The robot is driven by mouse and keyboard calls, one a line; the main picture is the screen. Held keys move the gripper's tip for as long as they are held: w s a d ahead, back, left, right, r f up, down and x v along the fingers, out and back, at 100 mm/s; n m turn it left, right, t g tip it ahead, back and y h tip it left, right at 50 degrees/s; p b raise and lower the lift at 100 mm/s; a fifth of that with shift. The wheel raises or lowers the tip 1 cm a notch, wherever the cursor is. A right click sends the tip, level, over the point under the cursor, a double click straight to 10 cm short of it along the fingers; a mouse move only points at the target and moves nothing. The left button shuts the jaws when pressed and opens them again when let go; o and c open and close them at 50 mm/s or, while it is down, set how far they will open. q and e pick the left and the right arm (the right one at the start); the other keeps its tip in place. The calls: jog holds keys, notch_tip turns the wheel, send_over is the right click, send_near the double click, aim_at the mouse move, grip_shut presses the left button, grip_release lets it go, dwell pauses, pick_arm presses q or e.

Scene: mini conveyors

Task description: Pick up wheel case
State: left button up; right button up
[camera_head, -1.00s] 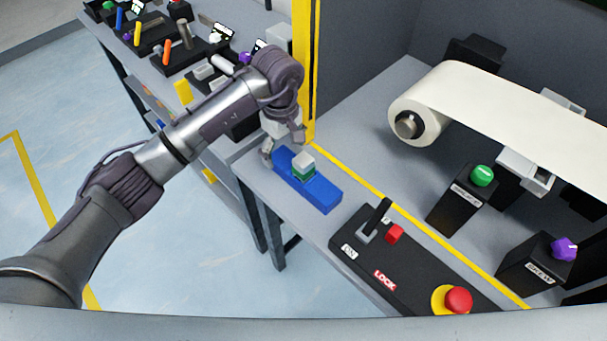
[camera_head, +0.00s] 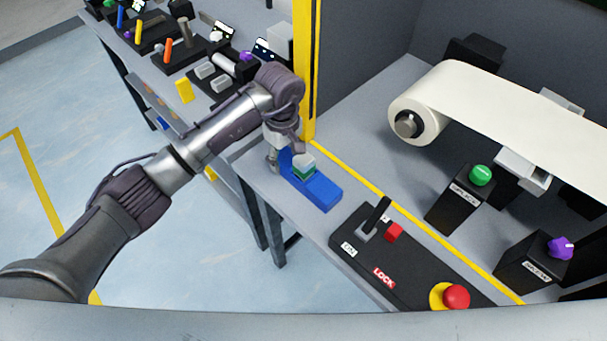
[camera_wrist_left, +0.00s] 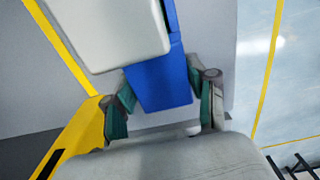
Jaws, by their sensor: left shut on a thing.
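The wheel case is most likely the long blue block (camera_head: 319,191) on the grey table near its front edge; it bears a small block with a white top (camera_head: 303,161) and green sides. My left gripper (camera_head: 284,155) is at the far-left end of the blue block, shut on it. In the left wrist view the two fingers with teal pads (camera_wrist_left: 162,104) stand on either side of the blue block (camera_wrist_left: 160,82). A large pale block (camera_wrist_left: 110,30) covers part of it there. The end of the blue block is partly hidden by the gripper in the head view. My right gripper is not in view.
A black control box (camera_head: 350,252) with a lever and red button lies just right of the blue block. A yellow post (camera_head: 305,70) stands close behind my left gripper. A white belt roller (camera_head: 418,112) and button boxes are to the right.

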pick_arm(q)
jog(key=shift+r, duration=0.1)
notch_tip(320, 180, up, 10)
jog(key=shift+b, duration=0.8)
jog(key=shift+f+b, duration=3.5)
jog(key=shift+f, duration=0.95)
jog(key=shift+f+b, duration=0.65)
jog(key=shift+b, duration=0.05)
